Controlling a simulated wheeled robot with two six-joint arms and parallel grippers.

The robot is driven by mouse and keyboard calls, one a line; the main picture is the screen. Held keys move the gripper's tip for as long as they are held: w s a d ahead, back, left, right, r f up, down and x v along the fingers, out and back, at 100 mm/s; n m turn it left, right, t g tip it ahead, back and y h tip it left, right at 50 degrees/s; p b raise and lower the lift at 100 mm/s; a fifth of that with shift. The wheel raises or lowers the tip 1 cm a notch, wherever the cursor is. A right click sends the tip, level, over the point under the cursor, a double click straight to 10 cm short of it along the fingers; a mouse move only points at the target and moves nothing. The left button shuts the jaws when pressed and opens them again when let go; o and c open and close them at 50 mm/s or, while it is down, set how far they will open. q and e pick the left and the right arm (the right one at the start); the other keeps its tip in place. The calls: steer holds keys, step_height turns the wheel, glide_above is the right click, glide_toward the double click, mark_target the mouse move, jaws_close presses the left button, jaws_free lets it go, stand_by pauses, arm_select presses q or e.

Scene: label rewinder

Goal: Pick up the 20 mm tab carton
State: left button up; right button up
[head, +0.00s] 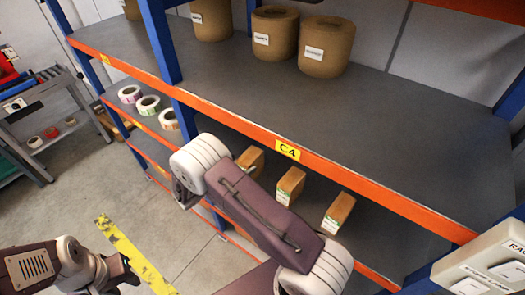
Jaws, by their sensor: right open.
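Three small orange-brown cartons with white and green labels stand in a row on the shelf below the orange beam: a left one (252,158), a middle one (291,183) and a right one (339,211). Their print is too small to read, so I cannot tell which is the 20 mm tab carton. My right arm crosses in front of the shelf, its elbow left of the cartons; its gripper is hidden behind the arm. My left gripper (122,272) is low at the left, far from the cartons, and its jaws are not clear.
The orange beam (370,196) with the yellow C4 tag (287,150) runs above the cartons. Label rolls (149,105) sit on the shelf left of the blue upright (163,50). Large brown rolls (326,48) stand on the upper shelf. A labelled panel (490,265) is at the lower right.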

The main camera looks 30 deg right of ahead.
mark_target(250, 158)
steer(key=shift+s+a+r, duration=0.1)
steer(key=shift+a, duration=0.2)
steer(key=shift+s+a+r+p, duration=0.3)
steer(key=shift+a+r+p, duration=0.1)
steer(key=shift+p, duration=0.15)
steer(key=p+x, duration=0.1)
steer(key=x, duration=0.3)
steer(key=shift+w, duration=0.2)
steer(key=x, duration=0.1)
steer(key=p+x, duration=0.2)
steer(key=shift+w+d+r, duration=0.1)
steer(key=shift+d, duration=0.35)
arm_select(q)
steer(key=r, duration=0.1)
steer(key=a+r, duration=0.1)
steer(key=s+a+r, duration=0.1)
steer(key=r, duration=0.1)
steer(key=shift+a, duration=0.25)
arm_select(e)
steer(key=shift+w+d, duration=0.1)
steer(key=shift+w+d+f, duration=0.1)
steer(key=shift+d+f, duration=0.05)
steer(key=shift+f, duration=0.1)
steer(key=c, duration=0.8)
jaws_close()
steer(key=shift+r, duration=0.15)
